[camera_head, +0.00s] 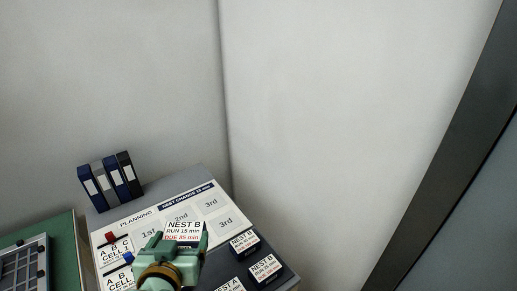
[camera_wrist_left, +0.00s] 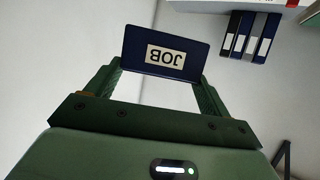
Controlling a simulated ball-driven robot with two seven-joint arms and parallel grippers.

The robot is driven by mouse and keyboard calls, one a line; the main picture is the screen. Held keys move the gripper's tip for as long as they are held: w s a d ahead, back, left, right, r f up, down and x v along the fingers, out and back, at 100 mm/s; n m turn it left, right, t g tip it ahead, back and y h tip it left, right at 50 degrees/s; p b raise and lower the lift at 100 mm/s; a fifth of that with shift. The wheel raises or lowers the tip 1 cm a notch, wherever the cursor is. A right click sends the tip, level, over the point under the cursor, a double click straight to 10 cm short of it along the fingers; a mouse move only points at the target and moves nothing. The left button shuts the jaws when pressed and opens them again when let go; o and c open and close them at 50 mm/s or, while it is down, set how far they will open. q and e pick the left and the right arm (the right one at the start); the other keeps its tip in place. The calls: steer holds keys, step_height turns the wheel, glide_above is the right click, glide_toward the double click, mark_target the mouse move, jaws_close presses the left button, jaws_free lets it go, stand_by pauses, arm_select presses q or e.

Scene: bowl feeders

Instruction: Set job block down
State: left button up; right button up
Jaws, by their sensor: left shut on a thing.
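My left gripper (camera_head: 180,242) is shut on a job block (camera_head: 184,231) whose white top reads "NEST B, RUN 15 min, DUE 85 min". In the left wrist view the block's dark blue side (camera_wrist_left: 165,54) with a "JOB" label sits between the two fingers (camera_wrist_left: 160,85). In the head view the block appears over the white planning board (camera_head: 133,220), which has squares marked 1st, 2nd and 3rd. I cannot tell whether the block touches the board. The gripper covers the board's lower middle. My right gripper is not in view.
Other job blocks (camera_head: 244,243) (camera_head: 265,270) stand on the dark area right of the board. A red piece (camera_head: 111,238) and a blue piece (camera_head: 128,257) are at the board's left. Binders (camera_head: 110,181) stand behind it. A green surface (camera_head: 66,245) lies at left. The 3rd squares look empty.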

mark_target(165, 233)
arm_select(q)
steer(key=w+a+r+b, duration=0.1)
steer(key=a, duration=0.1)
steer(key=w+a+r+b, duration=0.1)
steer(key=a+r, duration=0.1)
steer(key=shift+w+r, duration=0.15)
steer(key=shift+r, duration=0.1)
steer(key=shift+w+r, duration=0.1)
steer(key=shift+r, duration=0.1)
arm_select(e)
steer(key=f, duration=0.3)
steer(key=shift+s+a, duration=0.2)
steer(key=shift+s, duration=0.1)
